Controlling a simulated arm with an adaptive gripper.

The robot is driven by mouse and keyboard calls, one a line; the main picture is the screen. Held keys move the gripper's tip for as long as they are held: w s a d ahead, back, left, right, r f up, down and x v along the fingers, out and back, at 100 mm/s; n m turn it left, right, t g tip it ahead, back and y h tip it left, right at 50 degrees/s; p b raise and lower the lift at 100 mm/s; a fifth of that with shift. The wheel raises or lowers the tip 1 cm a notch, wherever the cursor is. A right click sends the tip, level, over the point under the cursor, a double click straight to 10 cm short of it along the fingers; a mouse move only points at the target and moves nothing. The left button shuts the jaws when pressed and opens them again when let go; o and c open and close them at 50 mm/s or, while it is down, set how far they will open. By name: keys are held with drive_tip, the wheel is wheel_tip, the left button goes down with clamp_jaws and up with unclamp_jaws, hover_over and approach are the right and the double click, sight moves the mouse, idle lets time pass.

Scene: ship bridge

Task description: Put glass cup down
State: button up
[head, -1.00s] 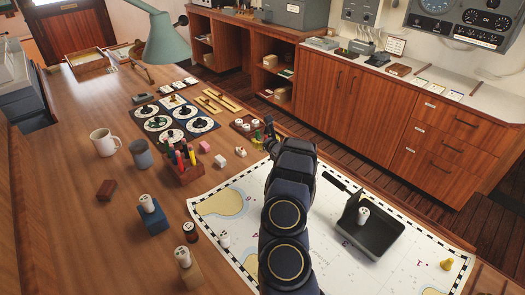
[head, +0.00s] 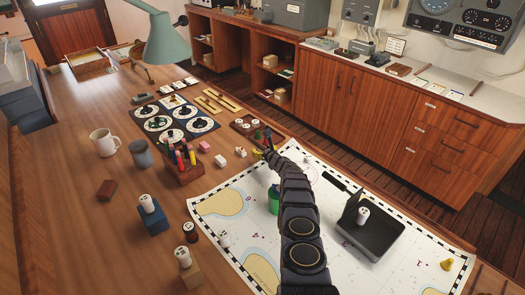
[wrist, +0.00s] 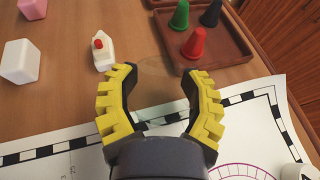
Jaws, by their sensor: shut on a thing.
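My gripper (wrist: 161,72) has yellow ridged fingers closed around a clear glass cup (wrist: 160,92) in the wrist view. The cup is very faint there; its rim shows as a thin outline between the fingers, and its base is hard to make out. In the head view my gripper (head: 262,152) is at the far edge of the chart, close to the brown tray of cones. The cup cannot be made out clearly in that view. I cannot tell whether its base touches the surface.
A small white toy boat (wrist: 104,50) stands just left of the fingers. The brown tray (wrist: 236,62) with coloured cones lies just beyond them. A green cylinder (head: 273,199) stands beside my arm on the chart (head: 330,255). A black pan (head: 385,236) lies to the right.

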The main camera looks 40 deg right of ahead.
drive_tip(key=shift+f, duration=0.15)
drive_tip(key=shift+f, duration=0.1)
drive_tip(key=o, duration=1.2)
drive_tip(key=shift+o, duration=0.2)
